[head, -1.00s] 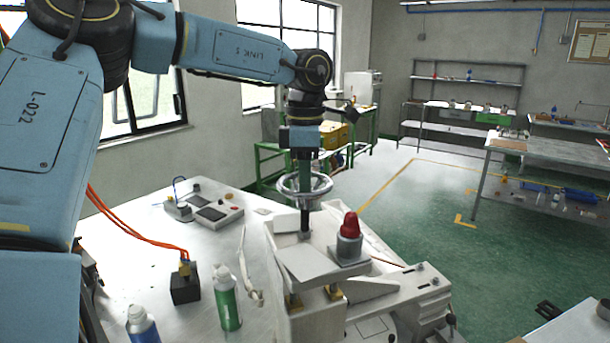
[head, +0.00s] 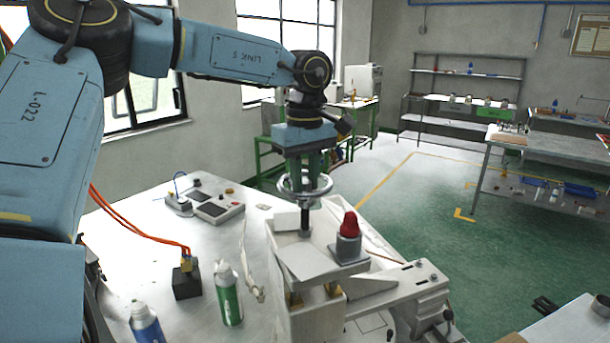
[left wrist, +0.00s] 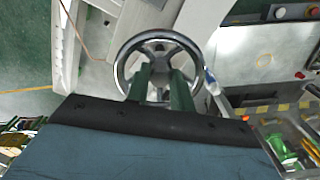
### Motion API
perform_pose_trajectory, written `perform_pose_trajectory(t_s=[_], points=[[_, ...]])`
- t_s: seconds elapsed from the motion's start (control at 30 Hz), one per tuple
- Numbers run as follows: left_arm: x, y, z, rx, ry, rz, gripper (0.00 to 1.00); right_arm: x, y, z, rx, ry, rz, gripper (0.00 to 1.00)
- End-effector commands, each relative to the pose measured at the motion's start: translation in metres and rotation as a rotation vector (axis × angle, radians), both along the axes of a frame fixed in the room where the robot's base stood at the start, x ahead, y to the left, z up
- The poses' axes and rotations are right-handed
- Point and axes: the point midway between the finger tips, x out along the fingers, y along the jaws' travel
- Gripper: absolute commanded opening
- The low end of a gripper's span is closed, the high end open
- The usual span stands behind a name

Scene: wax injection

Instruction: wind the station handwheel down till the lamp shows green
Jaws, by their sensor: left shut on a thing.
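The handwheel (head: 305,187) is a shiny metal ring on an upright dark screw above the pale station (head: 310,262). My left gripper (head: 308,172) points down at it from above. In the left wrist view the wheel (left wrist: 125,68) shows its rim and spokes, and the two green fingers of my left gripper (left wrist: 160,82) reach down inside the rim, shut on the wheel near its middle. The exact contact is hidden. The lamp (head: 349,224) on the station, right of the screw, shows red. My right gripper is not in view.
On the table (head: 150,230) left of the station are a green-labelled bottle (head: 229,298), a blue-labelled bottle (head: 145,325), a black block (head: 186,280) with orange cables, and a control box (head: 217,210). A white cable lies beside the station. Open green floor lies to the right.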

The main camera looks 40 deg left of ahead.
Motion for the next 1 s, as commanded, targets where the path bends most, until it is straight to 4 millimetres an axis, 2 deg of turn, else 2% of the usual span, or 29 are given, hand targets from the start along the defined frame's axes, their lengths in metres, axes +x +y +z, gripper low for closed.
perform_pose_trajectory(t_s=[0.4, 1.0], points=[[0.0006, 0.0000, 0.0019, 0.000, -0.005, -0.233, 0.00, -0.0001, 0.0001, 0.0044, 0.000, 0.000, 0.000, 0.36], [0.0005, 0.0000, 0.0014, 0.000, -0.004, -0.282, 0.00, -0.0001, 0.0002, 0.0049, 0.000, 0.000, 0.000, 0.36]])
